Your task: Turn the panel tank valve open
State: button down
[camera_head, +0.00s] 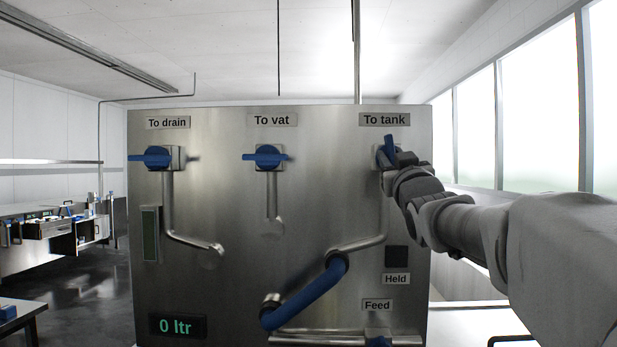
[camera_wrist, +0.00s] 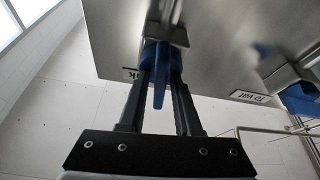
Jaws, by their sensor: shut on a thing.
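The steel panel (camera_head: 230,225) carries three blue valve handles along its top. The tank valve handle (camera_head: 391,148), under the "To tank" label (camera_head: 385,120), stands nearly upright with a slight tilt. In the wrist view the tank handle (camera_wrist: 160,86) sits between the two dark fingers. My gripper (camera_head: 400,158) is shut on this handle, reaching in from the right; it also shows in the wrist view (camera_wrist: 160,75). The gripper hides part of the valve body. The drain valve handle (camera_head: 157,157) and the vat valve handle (camera_head: 265,157) lie horizontal.
A blue hose (camera_head: 306,293) joins pipes low on the panel. A display (camera_head: 178,326) reads "0 ltr". A dark square (camera_head: 396,256) sits above the "Held" label. A workbench (camera_head: 50,235) stands far left. Windows (camera_head: 530,110) line the right wall.

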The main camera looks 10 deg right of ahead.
jog(key=shift+m+h+b, duration=0.6)
jog(key=shift+m+b, duration=0.35)
jog(key=shift+m, duration=0.45)
jog(key=shift+r, duration=0.15)
jog(key=c, duration=0.9)
grip_release()
jog(key=shift+o, duration=0.2)
jog(key=shift+f, duration=0.2)
jog(key=shift+s+a+f, duration=0.1)
jog(key=shift+s, duration=0.2)
jog(key=b+v, duration=0.2)
jog(key=v, duration=1.4)
jog(key=shift+s, duration=0.4)
jog(key=shift+a, duration=0.1)
